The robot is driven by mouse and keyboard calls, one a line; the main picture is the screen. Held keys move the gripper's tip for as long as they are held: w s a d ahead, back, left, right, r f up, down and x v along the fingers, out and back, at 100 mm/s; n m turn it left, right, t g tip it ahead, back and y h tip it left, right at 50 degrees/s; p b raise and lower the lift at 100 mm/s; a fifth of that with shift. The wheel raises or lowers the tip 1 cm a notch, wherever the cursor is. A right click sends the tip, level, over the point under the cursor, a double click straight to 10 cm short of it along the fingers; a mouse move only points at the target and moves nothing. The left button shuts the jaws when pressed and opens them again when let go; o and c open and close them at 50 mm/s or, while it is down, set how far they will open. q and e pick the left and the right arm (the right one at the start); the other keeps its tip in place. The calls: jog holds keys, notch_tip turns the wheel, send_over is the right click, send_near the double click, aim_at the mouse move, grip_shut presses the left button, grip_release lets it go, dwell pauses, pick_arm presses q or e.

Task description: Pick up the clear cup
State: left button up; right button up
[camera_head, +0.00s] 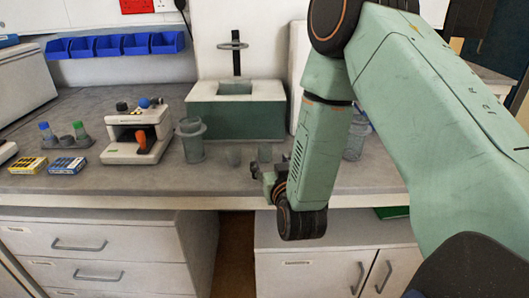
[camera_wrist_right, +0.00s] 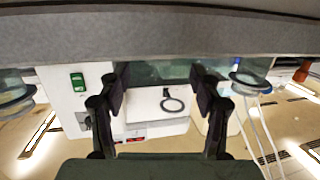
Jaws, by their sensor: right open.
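I cannot clearly make out a small cup in that view. My left gripper is not in view.
Another jar (camera_head: 355,141) is partly behind my right arm. A white device (camera_head: 122,152) and small boxes (camera_head: 67,166) are further left.

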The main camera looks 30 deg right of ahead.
aim_at(267, 157)
jog(key=w, duration=0.1)
jog(key=w+d+f, duration=0.1)
jog(key=w, duration=0.1)
jog(key=w+d+f, duration=0.1)
jog(key=w, duration=0.1)
jog(key=shift+d+f+b, duration=0.1)
jog(key=shift+f+b, duration=0.1)
jog(key=shift+b, duration=0.1)
jog(key=shift+w, duration=0.25)
jog(key=shift+s+r, duration=0.15)
jog(key=shift+r, duration=0.15)
jog(key=shift+w+d+f, duration=0.1)
jog(key=shift+w+f, duration=0.15)
jog(key=shift+w, duration=0.05)
jog(key=shift+c, duration=1.7)
jog(key=shift+s+r, duration=0.25)
jog(key=c, duration=0.4)
jog(key=shift+w+f, duration=0.2)
jog(key=shift+c, duration=0.7)
